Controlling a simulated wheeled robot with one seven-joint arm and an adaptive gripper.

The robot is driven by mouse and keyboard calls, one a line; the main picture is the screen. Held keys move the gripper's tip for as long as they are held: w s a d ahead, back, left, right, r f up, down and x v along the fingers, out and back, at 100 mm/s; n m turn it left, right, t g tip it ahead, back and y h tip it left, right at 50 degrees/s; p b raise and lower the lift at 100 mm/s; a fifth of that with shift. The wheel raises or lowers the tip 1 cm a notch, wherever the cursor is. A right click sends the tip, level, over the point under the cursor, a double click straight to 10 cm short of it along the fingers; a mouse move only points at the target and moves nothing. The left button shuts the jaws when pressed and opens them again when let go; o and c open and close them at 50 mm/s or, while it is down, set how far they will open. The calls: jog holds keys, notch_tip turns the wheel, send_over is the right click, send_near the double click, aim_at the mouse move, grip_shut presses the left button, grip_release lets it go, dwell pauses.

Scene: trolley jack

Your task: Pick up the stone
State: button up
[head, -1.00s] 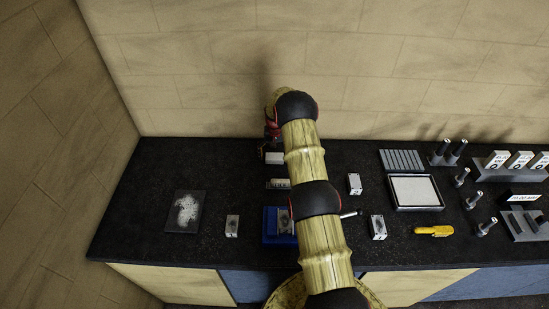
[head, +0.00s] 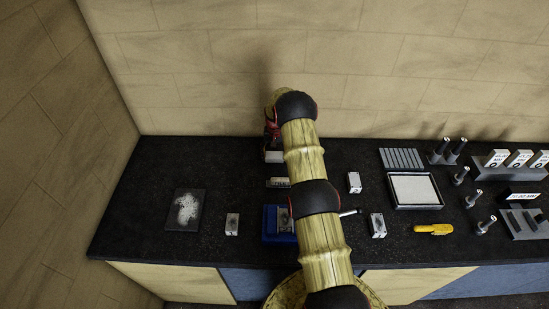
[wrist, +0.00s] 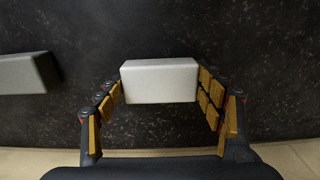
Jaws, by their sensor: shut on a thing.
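The stone is a pale grey rectangular block (wrist: 159,80) between the two fingers of my gripper (wrist: 160,90) in the wrist view. The yellow-padded fingers press on its left and right ends, so my gripper is shut on it. In the head view the stone (head: 274,157) shows at the back of the dark worktop, below my gripper (head: 272,140), which is partly hidden by my arm. I cannot tell whether the stone is clear of the worktop.
A grey block (wrist: 25,73) lies left in the wrist view. In the head view, a blue vise-like holder (head: 270,225), small metal blocks (head: 232,224), a white-topped tray (head: 415,189) and a yellow tool (head: 433,230) stand on the worktop. The wall rises close behind.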

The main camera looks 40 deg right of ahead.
jog(key=c, duration=0.4)
jog(key=shift+r, duration=0.15)
jog(key=shift+w+r+b, duration=0.1)
jog(key=shift+r+b, duration=0.35)
jog(key=shift+r, duration=0.3)
jog(key=shift+s+a+r+b, duration=0.65)
jog(key=shift+s+r, duration=1.25)
jog(key=shift+s, duration=0.4)
jog(key=shift+s+a+r+b, duration=0.55)
jog(key=shift+s+r, duration=1.3)
jog(key=shift+s, duration=0.4)
jog(key=shift+s+a+r+b, duration=0.55)
jog(key=shift+s+a+r, duration=0.15)
jog(key=shift+s+r, duration=1.4)
jog(key=shift+s+f, duration=0.15)
jog(key=shift+f, duration=0.05)
